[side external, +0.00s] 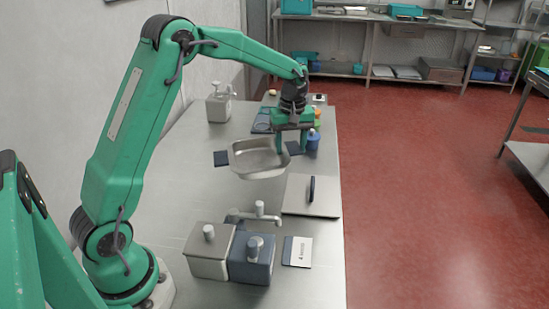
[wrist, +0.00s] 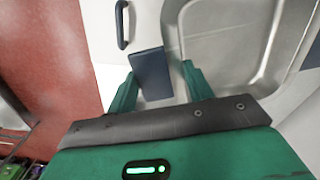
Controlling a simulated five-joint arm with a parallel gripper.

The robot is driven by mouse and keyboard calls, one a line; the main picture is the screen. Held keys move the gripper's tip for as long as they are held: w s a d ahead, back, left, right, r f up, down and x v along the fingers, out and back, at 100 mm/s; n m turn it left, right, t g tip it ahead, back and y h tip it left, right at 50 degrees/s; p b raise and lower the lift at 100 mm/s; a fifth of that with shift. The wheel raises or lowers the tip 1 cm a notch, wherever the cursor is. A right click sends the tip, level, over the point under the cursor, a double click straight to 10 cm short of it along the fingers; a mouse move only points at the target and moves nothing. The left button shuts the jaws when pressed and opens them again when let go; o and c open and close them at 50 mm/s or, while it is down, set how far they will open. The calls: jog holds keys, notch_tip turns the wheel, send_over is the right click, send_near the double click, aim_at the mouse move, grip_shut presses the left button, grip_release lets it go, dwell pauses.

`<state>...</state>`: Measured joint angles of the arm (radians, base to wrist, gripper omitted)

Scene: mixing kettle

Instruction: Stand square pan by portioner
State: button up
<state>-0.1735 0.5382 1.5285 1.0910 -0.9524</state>
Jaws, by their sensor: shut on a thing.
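The square pan (side external: 258,160) is a shallow steel tray with a dark blue tab handle (side external: 221,158) on its left side and another at its right. My gripper (side external: 291,147) points down and is shut on the right tab handle. In the wrist view, this handle (wrist: 152,73) lies between my two fingers, with part of the steel pan (wrist: 222,45) to the right. I cannot tell whether the pan touches the table. A steel pump dispenser (side external: 218,104) stands behind the pan, by the wall. Two lidded boxes, steel (side external: 209,252) and dark blue (side external: 251,260), stand in front; which thing is the portioner is unclear.
A small white-and-blue card (side external: 297,251) lies beside the boxes. Coloured bottles (side external: 314,137) stand behind my gripper. The table's left middle is clear.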

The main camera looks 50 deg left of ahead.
aim_at(272, 158)
jog(key=s+a+n, duration=0.1)
jog(key=s+n, duration=0.1)
jog(key=s+a+n, duration=0.2)
jog(key=n, duration=0.1)
jog(key=shift+a+f, duration=0.1)
jog(key=shift+f, duration=0.1)
jog(key=shift+f, duration=5)
jog(key=o, duration=1.3)
jog(key=r, duration=1.1)
jog(key=shift+w+r, duration=0.25)
jog(key=shift+r, duration=0.25)
jog(key=shift+s+r, duration=0.1)
